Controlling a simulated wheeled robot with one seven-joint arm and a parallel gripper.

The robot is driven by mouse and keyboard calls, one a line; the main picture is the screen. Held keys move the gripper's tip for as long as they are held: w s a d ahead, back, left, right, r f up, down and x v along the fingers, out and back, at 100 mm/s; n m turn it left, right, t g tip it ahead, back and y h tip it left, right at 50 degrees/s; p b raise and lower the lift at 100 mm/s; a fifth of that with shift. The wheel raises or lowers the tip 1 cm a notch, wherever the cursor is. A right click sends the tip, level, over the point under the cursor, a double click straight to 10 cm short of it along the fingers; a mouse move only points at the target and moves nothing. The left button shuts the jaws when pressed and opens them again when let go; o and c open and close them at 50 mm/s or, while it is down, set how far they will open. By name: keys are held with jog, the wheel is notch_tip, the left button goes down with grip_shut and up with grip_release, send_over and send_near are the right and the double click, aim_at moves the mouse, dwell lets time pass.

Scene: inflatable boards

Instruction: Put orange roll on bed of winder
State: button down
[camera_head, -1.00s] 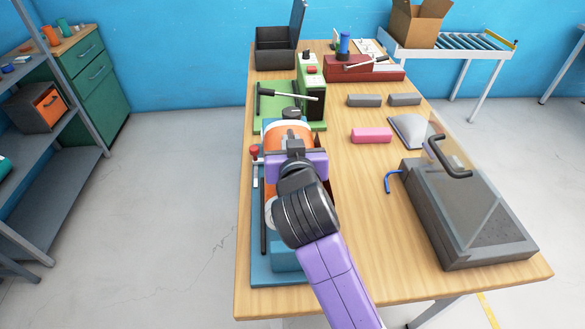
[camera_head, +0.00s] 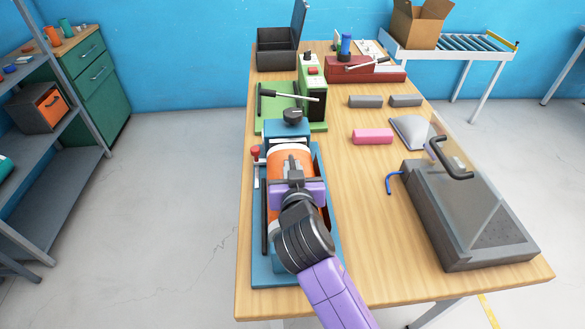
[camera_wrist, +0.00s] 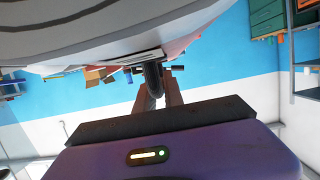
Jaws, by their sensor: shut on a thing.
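The orange roll (camera_head: 276,172) is over the blue winder (camera_head: 286,130) at the left front of the table in the head view, lengthwise along the bed. My gripper (camera_head: 294,170) is shut on the roll from above. My gripper and arm hide much of the roll and the bed's middle. I cannot tell whether the roll touches the bed or hangs just above it. In the wrist view a large pale curved surface fills the top, above my fingers (camera_wrist: 158,90).
A red-knobbed lever (camera_head: 256,154) stands at the winder's left. A green machine (camera_head: 290,105) is just behind. A pink block (camera_head: 372,136), a grey bag (camera_head: 412,132) and a grey machine with a clear cover (camera_head: 465,225) are to the right. The table's middle is clear.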

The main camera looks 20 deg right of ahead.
jog(key=shift+s+f+b, duration=0.15)
jog(key=shift+f+b, duration=0.4)
jog(key=shift+f, duration=0.15)
jog(key=c, duration=1.5)
grip_release()
jog(key=shift+f, duration=0.25)
jog(key=shift+o, duration=0.2)
jog(key=shift+r, duration=0.1)
jog(key=shift+r+p, duration=0.6)
jog(key=shift+p, duration=0.1)
jog(key=b+v, duration=0.1)
jog(key=v, duration=1)
jog(key=shift+s+r, duration=0.1)
jog(key=shift+r, duration=0.15)
jog(key=shift+s+a+r, duration=0.15)
jog(key=shift+s, duration=0.05)
